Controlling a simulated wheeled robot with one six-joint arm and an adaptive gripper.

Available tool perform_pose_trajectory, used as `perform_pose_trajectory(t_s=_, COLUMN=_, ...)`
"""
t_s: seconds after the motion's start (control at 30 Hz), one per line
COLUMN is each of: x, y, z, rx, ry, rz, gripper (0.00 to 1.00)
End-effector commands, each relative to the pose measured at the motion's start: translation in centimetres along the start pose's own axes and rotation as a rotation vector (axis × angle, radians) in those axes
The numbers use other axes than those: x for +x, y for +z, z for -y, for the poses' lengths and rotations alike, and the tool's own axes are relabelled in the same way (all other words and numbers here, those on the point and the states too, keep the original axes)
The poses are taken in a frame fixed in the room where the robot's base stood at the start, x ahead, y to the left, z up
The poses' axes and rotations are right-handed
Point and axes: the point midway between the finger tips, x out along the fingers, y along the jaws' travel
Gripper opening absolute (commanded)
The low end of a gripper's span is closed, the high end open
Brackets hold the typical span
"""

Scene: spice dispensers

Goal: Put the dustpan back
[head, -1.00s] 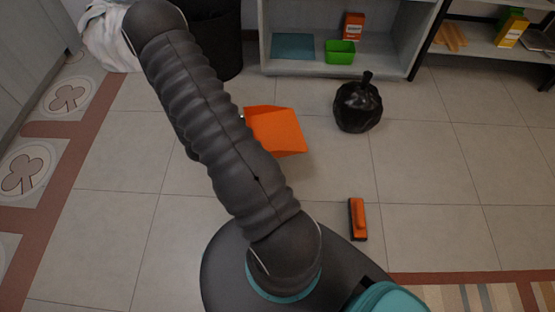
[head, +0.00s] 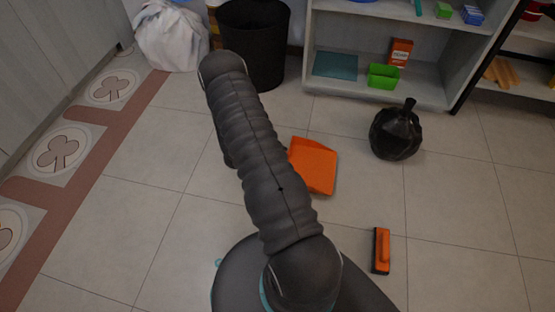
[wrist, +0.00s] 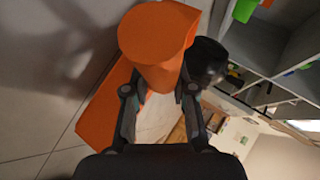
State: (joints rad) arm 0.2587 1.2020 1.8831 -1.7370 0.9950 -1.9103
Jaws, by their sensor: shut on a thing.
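The orange dustpan (head: 313,165) shows in the head view beside my arm, its flat pan over the tiled floor. I cannot tell from this view whether it touches the floor. In the wrist view my gripper (wrist: 159,88) is shut on an orange handle-like part of the dustpan (wrist: 157,38), which sits at the fingertips. More of the orange pan shows at the left, partly behind a finger. In the head view my arm hides the gripper and the dustpan's handle.
An orange and black brush (head: 381,250) lies on the floor at right. A black bin (head: 253,50) and white bag (head: 170,38) stand at back left.

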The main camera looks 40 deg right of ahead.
Motion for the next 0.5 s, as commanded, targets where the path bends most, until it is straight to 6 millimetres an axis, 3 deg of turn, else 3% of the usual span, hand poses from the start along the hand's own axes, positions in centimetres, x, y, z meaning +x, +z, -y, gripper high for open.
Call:
perform_pose_trajectory(t_s=0.1, x=0.4, y=1.4, z=-0.3, rx=0.000, ry=-0.001, rz=0.000, gripper=0.00)
perform_pose_trajectory(t_s=0.27, x=0.6, y=1.9, z=-0.7, rx=-0.002, ry=0.000, rz=0.000, gripper=0.00)
perform_pose_trajectory(t_s=0.5, x=2.3, y=2.5, z=-3.2, rx=-0.003, ry=0.000, rz=0.000, gripper=0.00)
